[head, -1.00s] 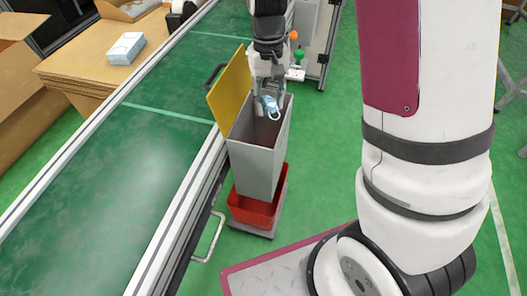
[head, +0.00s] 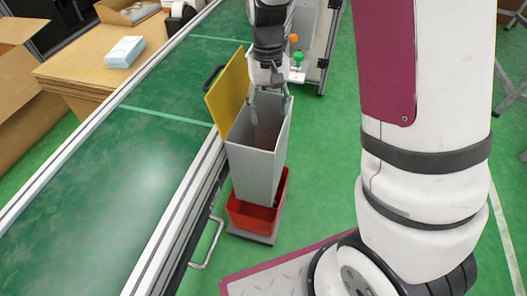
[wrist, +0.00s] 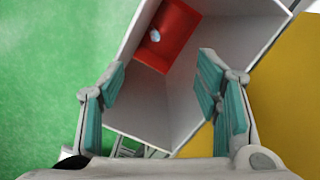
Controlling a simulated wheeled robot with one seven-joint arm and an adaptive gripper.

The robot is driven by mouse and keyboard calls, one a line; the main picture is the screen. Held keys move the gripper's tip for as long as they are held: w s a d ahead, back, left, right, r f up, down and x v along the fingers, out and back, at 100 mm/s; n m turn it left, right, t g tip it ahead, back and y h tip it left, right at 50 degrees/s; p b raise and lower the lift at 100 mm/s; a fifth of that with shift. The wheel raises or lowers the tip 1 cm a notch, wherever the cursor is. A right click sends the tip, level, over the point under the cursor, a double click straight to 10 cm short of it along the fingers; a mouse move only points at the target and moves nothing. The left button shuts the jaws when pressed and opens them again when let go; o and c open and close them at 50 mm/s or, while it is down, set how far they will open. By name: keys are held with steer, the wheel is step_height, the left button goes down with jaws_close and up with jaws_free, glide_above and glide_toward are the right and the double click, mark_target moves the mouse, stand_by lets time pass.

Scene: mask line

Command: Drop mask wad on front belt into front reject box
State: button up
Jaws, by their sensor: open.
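The front reject box is a tall grey bin (head: 256,167) with an open top and a raised yellow lid (head: 229,86), standing in a red tray (head: 253,215) beside the belt. My gripper (head: 268,105) is over its mouth, with the fingers apart and nothing between them. In the wrist view my gripper (wrist: 163,78) is open, pointing down into the bin's grey walls (wrist: 235,40). A small pale blue mask wad (wrist: 155,35) lies deep down on the red bottom (wrist: 173,38), well below the fingertips. The head view does not show the wad.
The green belt (head: 110,180) with a metal side rail runs along the left and looks empty. A light blue box (head: 125,51) sits on stacked cardboard (head: 95,68) beyond it. Green floor (head: 320,150) is clear right of the bin.

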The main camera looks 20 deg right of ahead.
step_height(320, 180, up, 12)
steer(key=w, duration=0.1)
steer(key=shift+w+f, duration=0.15)
steer(key=shift+w, duration=0.05)
stand_by(0.4)
steer(key=s+r+t, duration=0.1)
steer(key=s+r, duration=0.1)
steer(key=s, duration=1.5)
steer(key=s+r+t, duration=0.1)
steer(key=s+r, duration=0.2)
steer(key=s, duration=1.3)
step_height(320, 180, up, 33)
steer(key=n+t+p, duration=0.1)
steer(key=t+p, duration=0.2)
steer(key=p, duration=2.8)
steer(key=shift+s+d+t, duration=0.2)
steer(key=shift+t, duration=0.1)
